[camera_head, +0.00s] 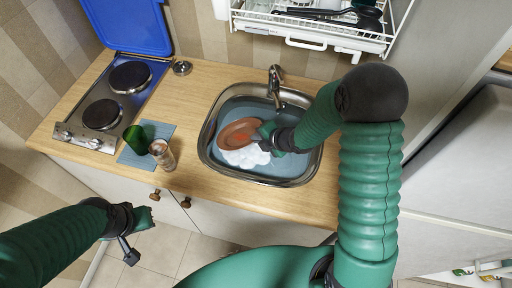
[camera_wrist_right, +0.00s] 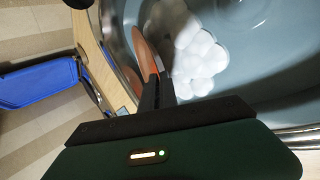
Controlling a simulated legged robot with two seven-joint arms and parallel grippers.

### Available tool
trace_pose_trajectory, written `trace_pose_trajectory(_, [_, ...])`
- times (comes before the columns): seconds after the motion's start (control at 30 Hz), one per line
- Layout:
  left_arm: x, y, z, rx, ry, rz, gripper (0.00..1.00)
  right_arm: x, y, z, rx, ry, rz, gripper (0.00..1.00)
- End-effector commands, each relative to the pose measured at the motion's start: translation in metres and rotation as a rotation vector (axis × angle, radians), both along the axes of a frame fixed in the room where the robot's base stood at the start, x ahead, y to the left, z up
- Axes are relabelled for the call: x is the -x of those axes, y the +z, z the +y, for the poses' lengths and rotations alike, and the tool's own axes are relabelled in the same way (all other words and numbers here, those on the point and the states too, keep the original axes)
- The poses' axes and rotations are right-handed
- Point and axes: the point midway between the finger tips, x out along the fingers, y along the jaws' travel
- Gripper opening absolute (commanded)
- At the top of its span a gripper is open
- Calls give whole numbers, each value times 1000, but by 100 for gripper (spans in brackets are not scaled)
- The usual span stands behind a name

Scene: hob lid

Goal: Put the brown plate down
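The brown plate (camera_head: 238,133) is in the sink, tilted, at the left part of the basin beside white foam. My right gripper (camera_head: 264,132) reaches into the sink from the right and meets the plate's right edge. In the right wrist view the plate (camera_wrist_right: 147,62) shows nearly edge-on, and the fingers of my right gripper (camera_wrist_right: 158,88) close on its rim. Whether the plate touches the basin floor cannot be told. My left gripper (camera_head: 143,218) hangs in front of the counter, away from the plate; its finger gap is too small to make out.
White foam (camera_head: 246,157) lies in the sink (camera_head: 207,159) by the plate. A faucet (camera_head: 274,84) stands behind it. A green glass (camera_head: 136,140) and a clear glass (camera_head: 162,154) stand left, near the hob (camera_head: 104,111) with its blue lid (camera_head: 130,25) raised. A dish rack (camera_head: 318,35) hangs above.

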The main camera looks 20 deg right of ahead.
Motion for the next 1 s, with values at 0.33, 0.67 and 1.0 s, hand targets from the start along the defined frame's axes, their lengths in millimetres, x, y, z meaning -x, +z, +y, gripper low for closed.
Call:
trace_pose_trajectory(0.33, [0, -8, 0, 0, -1, 0, 0, -1, -54, 1, 2, 0, 12, 0])
trace_pose_trajectory(0.67, [0, -8, 0, 0, 0, 0, 0, -1, -106, 0, 3, 0, 9, 0])
trace_pose_trajectory(1.0, [0, -11, 0, 0, 0, 0, 0, -1, -111, -1, 4, 0, 8, 5])
